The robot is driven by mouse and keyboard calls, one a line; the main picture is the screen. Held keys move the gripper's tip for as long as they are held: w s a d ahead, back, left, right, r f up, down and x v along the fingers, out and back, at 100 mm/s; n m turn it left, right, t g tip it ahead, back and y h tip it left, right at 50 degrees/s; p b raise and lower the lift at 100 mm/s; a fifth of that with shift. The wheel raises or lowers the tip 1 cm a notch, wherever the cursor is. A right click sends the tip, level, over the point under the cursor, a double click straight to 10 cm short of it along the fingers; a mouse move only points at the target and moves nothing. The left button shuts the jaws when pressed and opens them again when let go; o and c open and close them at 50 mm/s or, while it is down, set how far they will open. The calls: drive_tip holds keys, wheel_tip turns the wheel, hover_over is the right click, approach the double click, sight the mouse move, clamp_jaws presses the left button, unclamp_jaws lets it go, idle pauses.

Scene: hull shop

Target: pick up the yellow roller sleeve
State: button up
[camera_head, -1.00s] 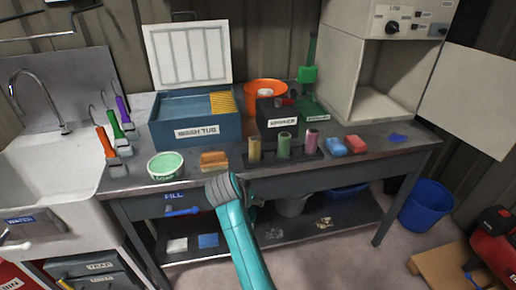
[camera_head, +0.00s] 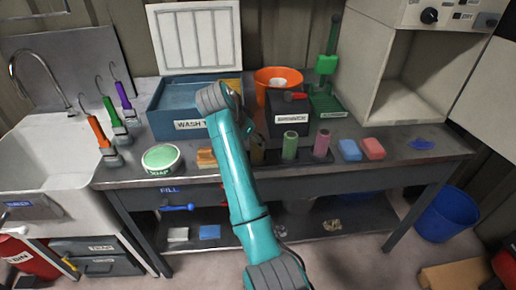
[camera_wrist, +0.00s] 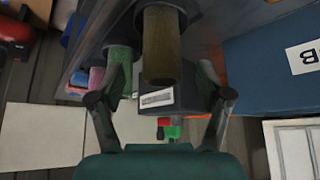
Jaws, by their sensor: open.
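The yellow roller sleeve (camera_wrist: 162,45) looks dull olive-yellow in the wrist view and stands upright on the dark rack. It lies between the two spread fingers of my gripper (camera_wrist: 163,72), with a gap on each side. In the head view the sleeve (camera_head: 257,153) is mostly hidden behind my arm. There my gripper (camera_head: 250,124) is above the bench, near the sleeve's top, and partly hidden. The green sleeve (camera_head: 290,145) and the pink sleeve (camera_head: 322,143) stand to its right on the rack. The green sleeve (camera_wrist: 120,62) is close to my left finger in the wrist view.
The blue wash tub (camera_head: 163,108) and a dark labelled box (camera_head: 291,121) stand behind the sleeves. A green soap tub (camera_head: 162,159) and orange sponge (camera_head: 206,158) lie left. Blue (camera_head: 349,150) and red (camera_head: 373,149) sponges lie right. The bench's right end is mostly clear.

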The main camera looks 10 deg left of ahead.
drive_tip(key=shift+x, duration=2.9)
drive_tip(key=shift+a, duration=0.15)
drive_tip(key=shift+c, duration=0.2)
drive_tip(key=c, duration=1.2)
